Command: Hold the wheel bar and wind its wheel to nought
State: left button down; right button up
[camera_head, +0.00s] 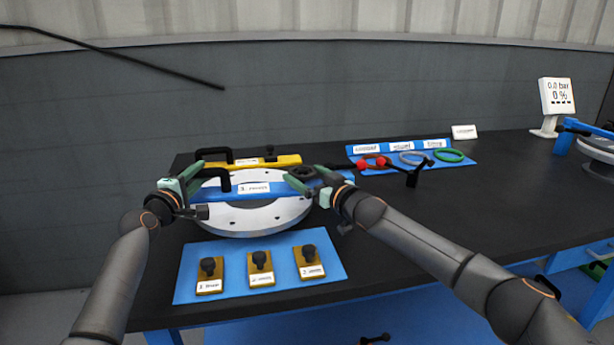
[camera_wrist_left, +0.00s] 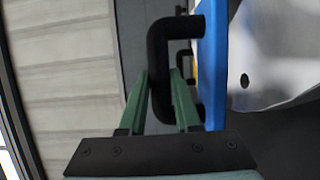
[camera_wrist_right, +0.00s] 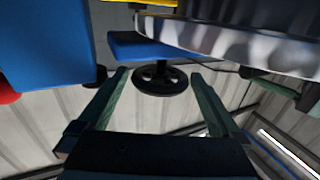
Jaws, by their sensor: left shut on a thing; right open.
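The blue wheel bar (camera_head: 250,189) with a white label lies across the pale round flange (camera_head: 255,217). A black handle (camera_wrist_left: 160,65) stands at its left end, and my left gripper (camera_head: 203,179) is shut on it. At the bar's right end is a dark spoked wheel (camera_head: 301,172), also seen in the right wrist view (camera_wrist_right: 160,80). My right gripper (camera_head: 308,178) is open, its fingers on either side of the wheel in the right wrist view. Whether they touch it, I cannot tell. The wheel's reading cannot be made out.
A yellow bar (camera_head: 285,160) with a black handle lies just behind. Several knobbed blocks stand on a blue mat (camera_head: 190,275) in front. Coloured rings lie on a blue tray (camera_head: 467,160) at the back. A display (camera_head: 557,96) reads 0,0 bar, 0 %. The table's right middle is clear.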

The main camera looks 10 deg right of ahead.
jog(key=shift+c, duration=0.2)
jog(key=c, duration=1.1)
jog(key=shift+o, duration=0.2)
jog(key=shift+a+f+n+g+y, duration=0.1)
jog(key=shift+a+n+g+y, duration=0.2)
jog(key=shift+a+n+y, duration=0.35)
jog(key=shift+d, duration=0.15)
jog(key=shift+g+y, duration=0.3)
jog(key=shift+y, duration=0.15)
jog(key=shift+w+d+n+y, duration=0.15)
jog(key=shift+d+n+y, duration=0.35)
jog(key=shift+n, duration=0.15)
jog(key=shift+n+g+y, duration=0.3)
jog(key=shift+g+y, duration=0.1)
jog(key=shift+g, duration=0.2)
